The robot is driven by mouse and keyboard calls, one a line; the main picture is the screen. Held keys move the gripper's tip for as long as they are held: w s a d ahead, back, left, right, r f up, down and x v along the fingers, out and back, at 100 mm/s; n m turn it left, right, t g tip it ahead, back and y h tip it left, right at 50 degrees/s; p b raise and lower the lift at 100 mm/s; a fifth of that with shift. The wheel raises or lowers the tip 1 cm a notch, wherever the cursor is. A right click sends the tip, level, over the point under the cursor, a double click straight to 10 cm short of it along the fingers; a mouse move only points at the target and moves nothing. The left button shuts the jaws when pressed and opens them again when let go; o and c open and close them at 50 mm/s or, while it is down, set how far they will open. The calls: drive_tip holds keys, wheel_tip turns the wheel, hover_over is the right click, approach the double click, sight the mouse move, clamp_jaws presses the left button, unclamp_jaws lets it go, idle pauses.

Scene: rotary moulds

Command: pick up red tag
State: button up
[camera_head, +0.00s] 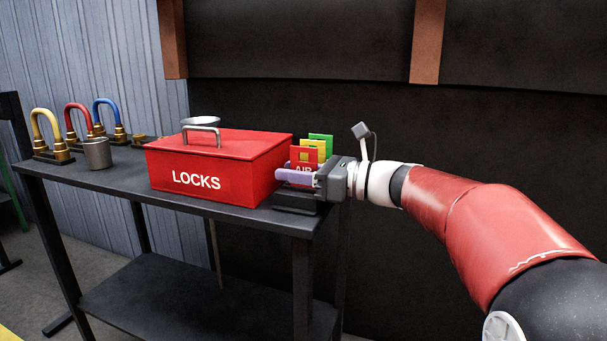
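The red tag (307,154) stands upright at the right end of the table, in front of the other tags. It has a small yellow square and white lettering that is partly covered. My gripper (284,177) reaches in from the right, with a pale lavender finger across the lower part of the red tag. The finger hides the tag's lower part, and I cannot tell whether the two touch. The gap between the fingers is not visible. A yellow tag (314,143) and a green tag (325,138) stand behind the red one.
A red box marked LOCKS (223,168) stands close left of my gripper on the dark table (115,179). A black block (297,203) lies below the gripper. A dark wall is behind.

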drive_tip(key=shift+c, duration=0.4)
clamp_jaws()
